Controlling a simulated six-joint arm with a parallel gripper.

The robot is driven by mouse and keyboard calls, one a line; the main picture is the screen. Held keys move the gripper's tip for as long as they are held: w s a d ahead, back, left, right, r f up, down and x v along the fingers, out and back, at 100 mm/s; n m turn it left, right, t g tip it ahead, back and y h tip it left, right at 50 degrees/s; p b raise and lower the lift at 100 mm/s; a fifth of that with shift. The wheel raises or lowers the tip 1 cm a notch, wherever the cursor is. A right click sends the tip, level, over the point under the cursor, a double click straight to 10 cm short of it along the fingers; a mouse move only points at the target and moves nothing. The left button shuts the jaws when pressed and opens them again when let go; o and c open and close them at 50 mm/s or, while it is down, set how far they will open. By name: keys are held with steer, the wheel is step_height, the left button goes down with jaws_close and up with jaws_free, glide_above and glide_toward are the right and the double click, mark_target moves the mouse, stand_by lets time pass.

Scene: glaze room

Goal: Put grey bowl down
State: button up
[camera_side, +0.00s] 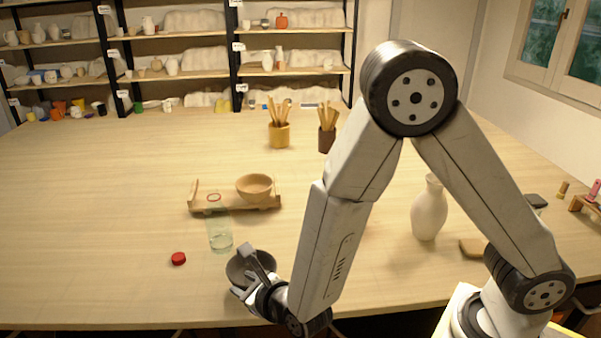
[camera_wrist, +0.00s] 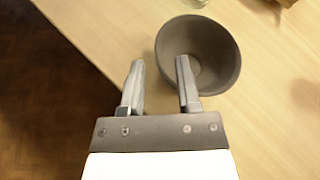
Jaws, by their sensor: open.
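The grey bowl (camera_wrist: 205,50) is upright at the near edge of the table, and it looks to be resting on the tabletop. In the side view the bowl (camera_side: 234,270) is partly hidden by my gripper (camera_side: 243,271). In the wrist view my gripper (camera_wrist: 160,60) is open, with its two fingers apart. The right finger overlaps the bowl's near left rim, and the left finger is outside the bowl, over the table edge. I cannot tell whether the right finger touches the bowl.
A white vase (camera_side: 429,210) is at right. The left tabletop is clear.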

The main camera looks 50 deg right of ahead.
steer(key=v, duration=0.8)
steer(key=shift+s, duration=0.25)
steer(key=shift+r, duration=0.1)
steer(key=d+n+g, duration=0.1)
steer(key=n, duration=0.3)
steer(key=w+d+n+g+y, duration=0.1)
steer(key=n+g, duration=0.1)
steer(key=n, duration=0.3)
steer(key=w+d+f+n+g+y, duration=0.1)
steer(key=n, duration=0.3)
steer(key=shift+w+d+n, duration=0.2)
steer(key=shift+d+n, duration=0.05)
steer(key=shift+n, duration=0.15)
steer(key=n, duration=0.1)
steer(key=d+n+g, duration=0.1)
steer(key=n, duration=0.1)
steer(key=shift+s+d+y, duration=0.1)
steer(key=shift+d+y, duration=0.1)
steer(key=shift+y, duration=0.1)
steer(key=s+d+n+g, duration=0.3)
steer(key=d+n, duration=0.3)
steer(key=n, duration=0.2)
steer(key=s+d+r+n+g+h, duration=0.1)
steer(key=s+d+n+g, duration=0.1)
steer(key=d+n, duration=0.4)
steer(key=shift+s+r+n+g, duration=0.25)
steer(key=shift+s+n+g, duration=0.2)
steer(key=shift+n, duration=1.15)
